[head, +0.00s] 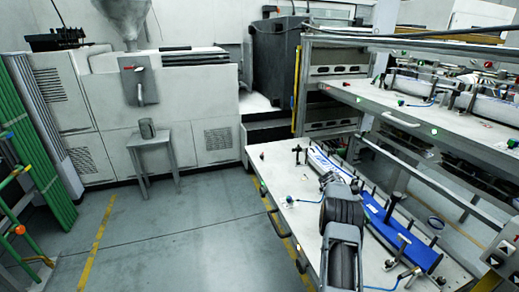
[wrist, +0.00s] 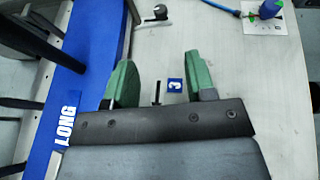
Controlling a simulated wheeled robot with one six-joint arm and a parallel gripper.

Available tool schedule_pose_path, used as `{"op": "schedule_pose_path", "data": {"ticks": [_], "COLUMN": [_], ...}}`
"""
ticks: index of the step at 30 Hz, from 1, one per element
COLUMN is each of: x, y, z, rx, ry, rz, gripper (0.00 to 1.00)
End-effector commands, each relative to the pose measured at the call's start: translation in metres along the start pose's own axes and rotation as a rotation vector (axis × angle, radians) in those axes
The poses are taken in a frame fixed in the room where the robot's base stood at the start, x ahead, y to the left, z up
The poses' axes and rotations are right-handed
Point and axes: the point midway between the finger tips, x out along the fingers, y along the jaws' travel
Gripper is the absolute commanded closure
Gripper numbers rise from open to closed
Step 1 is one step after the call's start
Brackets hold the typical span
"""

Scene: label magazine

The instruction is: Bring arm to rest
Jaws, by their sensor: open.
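My arm (head: 342,225) reaches over the lower white worktable (head: 290,222) in the head view, and hides part of that table. In the wrist view my gripper (wrist: 158,88) has its two green fingers apart with nothing held between them. A small blue tag marked 3 (wrist: 175,86) and a thin dark pin (wrist: 157,92) show on the table surface between the fingers. A blue strip marked LONG (wrist: 85,50) lies left of the gripper, and the blue piece shows in the head view (head: 412,244).
An upper shelf (head: 420,118) with rolls overhangs the table's far side. The floor between is clear.

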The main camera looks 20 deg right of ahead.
Motion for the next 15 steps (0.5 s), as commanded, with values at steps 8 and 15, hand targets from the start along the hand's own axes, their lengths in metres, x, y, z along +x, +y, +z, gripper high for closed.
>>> {"op": "schedule_pose_path", "data": {"ticks": [8, 15], "x": [-0.030, -0.083], "y": [-0.022, -0.108], "z": [0.024, 0.079], "rx": [0.021, 0.073], "ry": [0.114, 0.465], "rz": [0.065, 0.183], "gripper": [0.50, 0.50]}}
